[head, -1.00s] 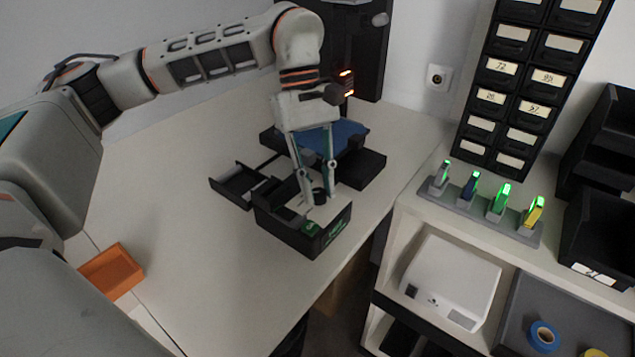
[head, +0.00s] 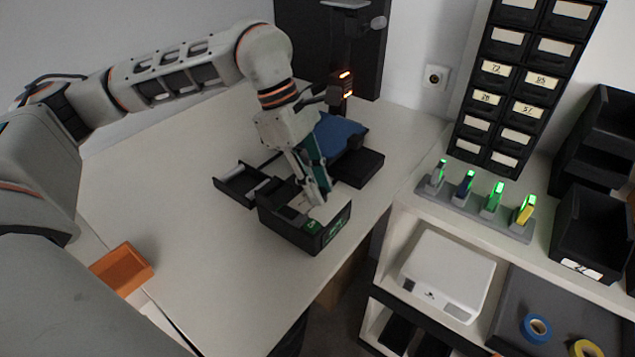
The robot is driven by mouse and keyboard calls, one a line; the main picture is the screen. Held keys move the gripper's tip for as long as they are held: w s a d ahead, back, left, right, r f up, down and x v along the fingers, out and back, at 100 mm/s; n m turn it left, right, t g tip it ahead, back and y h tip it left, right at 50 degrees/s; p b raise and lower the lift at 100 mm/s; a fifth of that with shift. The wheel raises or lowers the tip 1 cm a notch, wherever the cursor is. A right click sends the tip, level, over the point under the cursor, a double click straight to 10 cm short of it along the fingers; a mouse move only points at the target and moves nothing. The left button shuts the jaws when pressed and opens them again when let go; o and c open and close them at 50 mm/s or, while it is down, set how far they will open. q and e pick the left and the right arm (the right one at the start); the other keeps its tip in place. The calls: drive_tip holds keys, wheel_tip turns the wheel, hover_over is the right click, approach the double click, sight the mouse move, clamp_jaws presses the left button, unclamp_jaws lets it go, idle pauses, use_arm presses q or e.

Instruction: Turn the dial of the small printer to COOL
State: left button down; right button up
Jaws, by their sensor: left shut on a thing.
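The small printer (head: 290,236) is a low black box on the white table, with a green patch on its top and green marking on its front side. My left gripper (head: 320,194) points down onto its top and is seen nearly edge-on, one finger mostly covering the other. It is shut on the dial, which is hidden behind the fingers. I cannot read the dial's setting or any COOL mark. My right gripper is not in view.
An open black tray (head: 238,186) lies left of the printer. A blue bag (head: 338,135) lies behind it on black equipment. An orange bin (head: 122,270) stands at the left. The shelf at right holds a charger rack (head: 475,211) and a white device (head: 448,275).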

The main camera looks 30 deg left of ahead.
use_arm(q)
drive_tip(key=shift+n, duration=0.5)
drive_tip(key=c, duration=1.8)
unclamp_jaws()
drive_tip(key=shift+r, duration=0.15)
drive_tip(key=v, duration=1.1)
drive_tip(key=shift+s+a+r, duration=0.15)
drive_tip(key=shift+r, duration=0.2)
drive_tip(key=shift+s, duration=0.1)
